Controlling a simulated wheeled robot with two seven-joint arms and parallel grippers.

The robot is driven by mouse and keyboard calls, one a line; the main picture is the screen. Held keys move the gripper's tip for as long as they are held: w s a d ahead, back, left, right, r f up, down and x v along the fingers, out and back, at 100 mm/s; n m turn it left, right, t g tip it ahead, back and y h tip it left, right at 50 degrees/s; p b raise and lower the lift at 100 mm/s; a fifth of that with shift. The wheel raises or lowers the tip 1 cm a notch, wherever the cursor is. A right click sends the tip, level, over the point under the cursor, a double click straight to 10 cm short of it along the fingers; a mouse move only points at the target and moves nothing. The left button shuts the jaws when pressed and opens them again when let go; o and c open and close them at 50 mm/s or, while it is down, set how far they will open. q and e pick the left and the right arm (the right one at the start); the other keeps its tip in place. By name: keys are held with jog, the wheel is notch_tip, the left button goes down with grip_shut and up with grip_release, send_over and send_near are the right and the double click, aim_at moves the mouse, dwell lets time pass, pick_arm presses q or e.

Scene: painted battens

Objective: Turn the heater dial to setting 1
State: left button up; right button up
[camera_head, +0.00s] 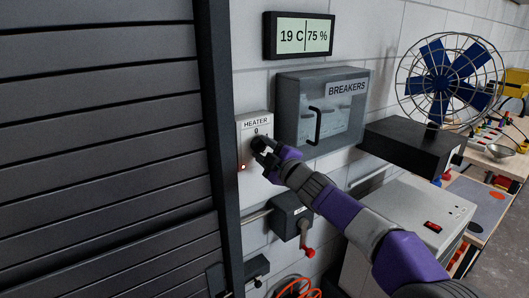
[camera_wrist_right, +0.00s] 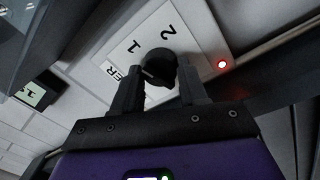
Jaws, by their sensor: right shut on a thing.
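The heater panel (camera_head: 244,130) is a pale plate on the wall, labelled HEATER, with a 0 above its dial. Its black round dial (camera_head: 258,142) is partly hidden by my right gripper (camera_head: 266,154). In the right wrist view the dial (camera_wrist_right: 159,63) sits between the two fingers of my right gripper (camera_wrist_right: 160,82), which is shut on it. The marks 1 and 2 show on the panel (camera_wrist_right: 190,38) in that view. I cannot tell which mark the dial points to. My left gripper is not in view.
A red lamp (camera_wrist_right: 222,64) glows on the panel. The breaker box (camera_head: 290,100) is right of the heater, below a wall display (camera_head: 298,36). A dark slatted shutter (camera_head: 100,130) stands close on the left. A grey box with a red-handled lever (camera_head: 287,214) is below.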

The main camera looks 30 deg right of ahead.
jog(key=shift+n, duration=0.3)
jog(key=o, duration=1.1)
jog(key=shift+c, duration=0.2)
jog(key=s, duration=0.7)
jog(key=shift+s+d+f, duration=0.2)
jog(key=shift+s+f, duration=0.1)
